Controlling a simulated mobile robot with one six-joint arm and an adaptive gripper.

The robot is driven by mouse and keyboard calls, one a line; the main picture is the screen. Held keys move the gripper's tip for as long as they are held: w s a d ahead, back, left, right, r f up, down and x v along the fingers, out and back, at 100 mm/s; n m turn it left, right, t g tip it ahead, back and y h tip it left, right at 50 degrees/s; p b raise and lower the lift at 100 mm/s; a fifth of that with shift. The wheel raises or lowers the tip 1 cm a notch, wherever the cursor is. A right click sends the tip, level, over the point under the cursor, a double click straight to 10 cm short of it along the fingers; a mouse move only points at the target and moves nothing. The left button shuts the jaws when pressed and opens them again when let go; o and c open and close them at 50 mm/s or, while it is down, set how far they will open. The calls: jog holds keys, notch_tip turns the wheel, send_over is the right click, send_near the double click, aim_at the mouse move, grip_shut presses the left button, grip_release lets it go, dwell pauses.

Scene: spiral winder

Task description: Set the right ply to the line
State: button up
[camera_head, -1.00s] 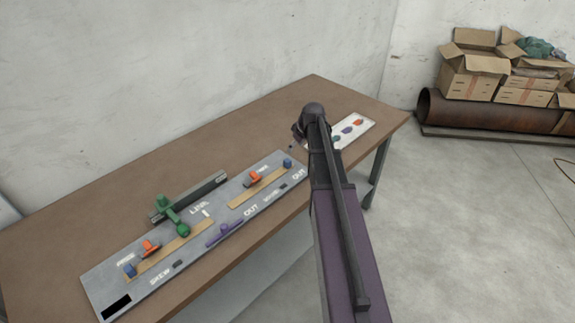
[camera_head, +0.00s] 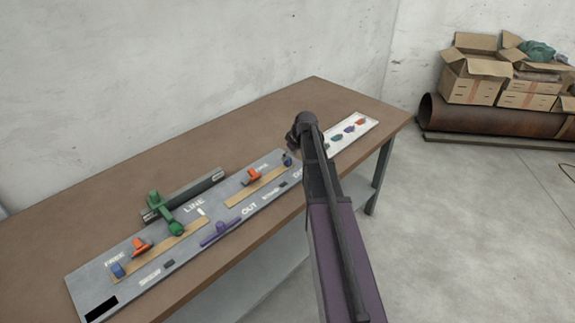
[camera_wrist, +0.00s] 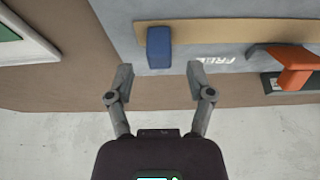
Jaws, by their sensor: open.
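The grey board (camera_head: 152,270) lies on the brown table. Its right tan strip (camera_head: 243,194) bears an orange piece (camera_head: 253,175) and, at its far right end, a blue block (camera_head: 287,159). In the wrist view the blue block (camera_wrist: 158,47) stands on the tan strip (camera_wrist: 222,32), just beyond my gripper (camera_wrist: 160,76). My gripper is open and empty, its fingertips apart on either side of the block's line. The orange piece (camera_wrist: 294,66) is to the right there. A white LINE mark (camera_head: 201,211) lies by the left strip. I cannot tell which piece is the ply.
The left tan strip (camera_head: 152,255) has a blue block (camera_head: 117,270) and an orange piece (camera_head: 138,246). A white card (camera_head: 350,136) lies at the right. The back-left tabletop is clear.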

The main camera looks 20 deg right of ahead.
aim_at(288, 160)
jog(key=shift+b+x, duration=1.35)
jog(key=shift+x, duration=0.5)
jog(key=shift+s, duration=0.1)
grip_shut()
